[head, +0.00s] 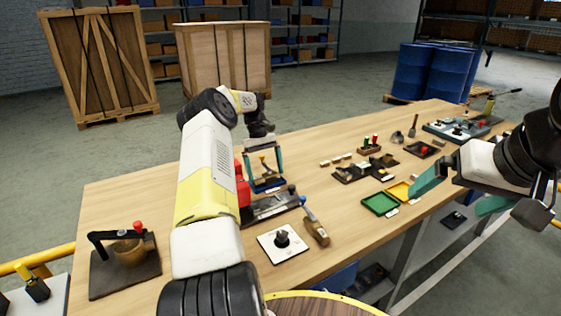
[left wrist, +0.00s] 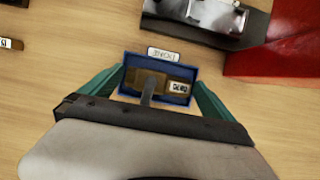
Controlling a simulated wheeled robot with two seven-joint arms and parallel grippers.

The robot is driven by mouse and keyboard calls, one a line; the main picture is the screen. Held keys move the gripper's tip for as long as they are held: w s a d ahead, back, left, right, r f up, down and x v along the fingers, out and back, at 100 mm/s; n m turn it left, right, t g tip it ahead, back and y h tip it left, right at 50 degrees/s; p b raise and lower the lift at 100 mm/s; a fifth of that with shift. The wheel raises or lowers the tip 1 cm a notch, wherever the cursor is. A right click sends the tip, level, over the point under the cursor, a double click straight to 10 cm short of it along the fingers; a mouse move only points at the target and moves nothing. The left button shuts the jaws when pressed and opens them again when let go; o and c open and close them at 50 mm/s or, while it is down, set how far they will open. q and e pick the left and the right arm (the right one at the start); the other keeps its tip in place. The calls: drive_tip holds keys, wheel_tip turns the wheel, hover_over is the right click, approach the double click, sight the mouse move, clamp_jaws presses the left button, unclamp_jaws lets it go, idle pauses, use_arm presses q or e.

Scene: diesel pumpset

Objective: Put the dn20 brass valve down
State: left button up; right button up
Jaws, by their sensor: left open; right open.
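The brass valve (left wrist: 160,82) lies in a small blue tray (left wrist: 126,79) in the left wrist view, with a DN20 label on its right end and a dark handle towards me. The tray also shows in the head view (head: 269,187), on the table. My left gripper (head: 264,170) is open above the tray; in the left wrist view its teal fingers stand on either side of the tray, apart from the valve. My right gripper (head: 462,190) is open and empty over the table's right front edge.
Around the tray are a red block (head: 242,185), a dark fixture (head: 272,207), a blue-handled tool (head: 315,228) and a white plate with a black knob (head: 283,244). Green (head: 380,204) and yellow (head: 400,191) trays lie to the right.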

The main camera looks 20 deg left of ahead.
use_arm(q)
drive_tip(key=v, duration=0.7)
drive_tip(key=d+r+m+t+y, duration=0.25)
drive_tip(key=d+r, duration=0.45)
drive_tip(key=r, duration=0.5)
drive_tip(key=s+d+r+m+t, duration=0.2)
drive_tip(key=s+d+r+m, duration=0.2)
drive_tip(key=s+d+r, duration=0.55)
drive_tip(key=s+d+f+m+t, duration=0.1)
drive_tip(key=s+d+m+t, duration=0.1)
drive_tip(key=s, duration=1.1)
drive_tip(key=s+d+f+m+t+h, duration=0.1)
drive_tip(key=s+d+t, duration=0.1)
drive_tip(key=s, duration=1.2)
drive_tip(key=shift+f+m+t, duration=0.2)
drive_tip(key=shift+m+t, duration=0.15)
